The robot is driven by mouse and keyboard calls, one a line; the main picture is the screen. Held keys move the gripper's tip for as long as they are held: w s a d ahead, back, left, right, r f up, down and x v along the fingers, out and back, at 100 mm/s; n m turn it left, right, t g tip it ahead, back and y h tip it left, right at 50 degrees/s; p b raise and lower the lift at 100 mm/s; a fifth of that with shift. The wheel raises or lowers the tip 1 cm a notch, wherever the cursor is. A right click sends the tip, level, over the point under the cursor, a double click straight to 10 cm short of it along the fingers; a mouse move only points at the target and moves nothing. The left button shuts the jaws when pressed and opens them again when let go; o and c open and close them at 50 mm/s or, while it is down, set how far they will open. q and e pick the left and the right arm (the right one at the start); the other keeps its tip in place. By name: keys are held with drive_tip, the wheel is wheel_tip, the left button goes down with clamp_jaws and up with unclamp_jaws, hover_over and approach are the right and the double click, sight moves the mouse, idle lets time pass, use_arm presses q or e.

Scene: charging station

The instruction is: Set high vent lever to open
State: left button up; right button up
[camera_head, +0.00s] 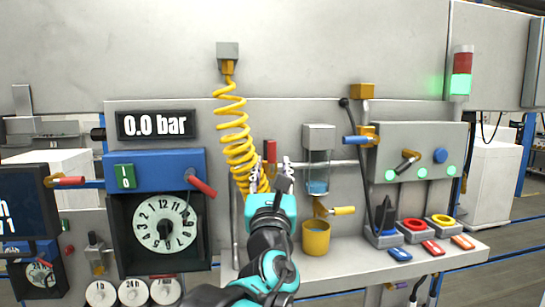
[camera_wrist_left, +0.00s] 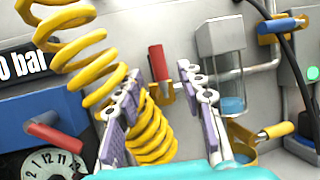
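My left gripper (camera_head: 269,174) is open and empty in front of the panel, its fingers apart. In the left wrist view its fingertips (camera_wrist_left: 158,77) stand on either side of an upright red-handled lever (camera_wrist_left: 157,62), which appears beyond them. In the head view that red lever (camera_head: 271,150) stands on a yellow mount by the grey pipe, just above the gripper. No label shows, so I cannot tell whether it is the high vent lever. Another red-handled lever (camera_head: 202,186), tilted, is on the blue box to the left. My right gripper is not in view.
A yellow coiled hose (camera_head: 234,130) hangs close to the left finger. A clear cylinder with blue liquid (camera_head: 318,180), a yellow-handled valve (camera_head: 343,210) and a yellow cup (camera_head: 316,238) are to the right. A blue-handled valve (camera_head: 355,140) is farther right. The gauge display (camera_head: 155,124) reads 0.0 bar.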

use_arm(q)
drive_tip(key=v, duration=0.6)
drive_tip(key=a+f+n+g+y, duration=0.5)
drive_tip(key=a+f+n+y, duration=0.1)
drive_tip(key=a+f+n, duration=0.65)
drive_tip(key=s+a+f+n+g, duration=0.3)
drive_tip(key=s+a+f+n, duration=0.15)
drive_tip(key=f, duration=0.35)
drive_tip(key=s+a+f+n+g, duration=0.35)
drive_tip(key=f+n, duration=0.25)
drive_tip(key=f, duration=0.3)
drive_tip(key=s+d+f+n+g+h, duration=0.25)
drive_tip(key=s+f+n+h, duration=0.2)
drive_tip(key=f+n, duration=0.35)
drive_tip(key=s+d+f+n+g+h, duration=0.1)
drive_tip(key=s+d+f+n+h, duration=0.3)
drive_tip(key=f, duration=0.7)
wheel_tip(320, 180, down, 34)
drive_tip(key=s+y+b, duration=0.1)
drive_tip(key=b, duration=3.3)
drive_tip(key=shift+a+r+n+y+b, duration=0.2)
drive_tip(key=shift+a+n+y+b, duration=0.15)
drive_tip(key=shift+a+n+b, duration=0.05)
